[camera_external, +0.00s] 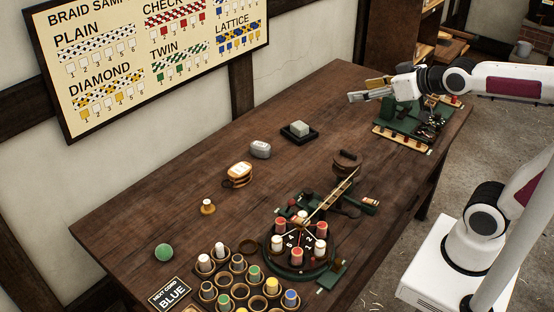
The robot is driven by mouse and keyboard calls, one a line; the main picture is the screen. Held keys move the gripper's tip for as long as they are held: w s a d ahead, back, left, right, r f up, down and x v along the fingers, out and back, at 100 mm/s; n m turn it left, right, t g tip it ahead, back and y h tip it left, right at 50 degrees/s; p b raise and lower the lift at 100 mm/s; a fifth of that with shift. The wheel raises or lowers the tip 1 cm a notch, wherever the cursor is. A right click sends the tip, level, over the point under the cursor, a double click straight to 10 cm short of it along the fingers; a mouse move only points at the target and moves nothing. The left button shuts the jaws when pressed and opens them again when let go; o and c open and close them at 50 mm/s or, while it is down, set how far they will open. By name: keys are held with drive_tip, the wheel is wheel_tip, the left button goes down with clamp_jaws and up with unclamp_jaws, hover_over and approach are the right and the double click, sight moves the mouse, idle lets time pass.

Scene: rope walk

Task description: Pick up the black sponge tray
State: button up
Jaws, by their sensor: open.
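The black sponge tray (312,137) lies flat on the wooden table toward the back, near the wall side. A grey-green sponge block (299,128) sits in it. My gripper (353,97) is open, with nothing seen between its fingers. It is above the table, to the right of the tray and apart from it, with its fingers pointing left in the picture.
A grey rounded object (260,149) and a bundle of tan cord (238,175) lie left of the tray. A green braiding machine (301,247) with bobbins stands in front. A green device (412,121) stands below my arm. Bare table (145,205) lies at the left.

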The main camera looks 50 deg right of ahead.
drive_tip(key=w+d+f+t, duration=0.1)
drive_tip(key=w+d, duration=0.2)
drive_tip(key=w, duration=0.5)
drive_tip(key=w+d+f+t+h, duration=0.1)
drive_tip(key=w+d, duration=0.2)
drive_tip(key=w, duration=0.5)
drive_tip(key=w+d+f+t, duration=0.1)
drive_tip(key=w+d+t, duration=0.15)
drive_tip(key=w, duration=0.55)
drive_tip(key=w+d+f+m+g, duration=0.1)
drive_tip(key=w+d+f, duration=0.25)
drive_tip(key=f, duration=0.45)
drive_tip(key=w+d+f+g, duration=0.1)
drive_tip(key=w+d+f, duration=0.25)
drive_tip(key=f, duration=0.35)
drive_tip(key=m+g+h, duration=0.1)
drive_tip(key=g, duration=0.1)
approach(304, 127)
drive_tip(key=shift+x, duration=1.1)
drive_tip(key=shift+f, duration=0.1)
drive_tip(key=shift+w, duration=0.1)
drive_tip(key=shift+x, duration=1.2)
drive_tip(key=shift+w, duration=0.1)
